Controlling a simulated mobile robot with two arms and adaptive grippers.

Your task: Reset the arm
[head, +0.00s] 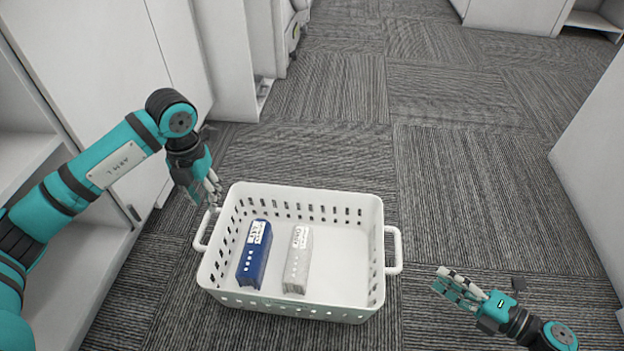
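My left arm comes in from the left in the head view. Its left gripper (213,193) points down at the left rim of the white basket, close to the left handle. I cannot tell whether it touches the basket, and its finger gap is not clear. My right gripper (445,281) is at the lower right, to the right of the basket's right handle and apart from it. Its fingers lie close to each other, with no object visible in them.
A white perforated basket (340,300) stands on grey carpet tile (480,190). Inside lie a blue box (254,262) and a light grey box (298,268). White cabinets (90,60) line the left side. A white panel (595,160) stands at right. Carpet beyond the basket is clear.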

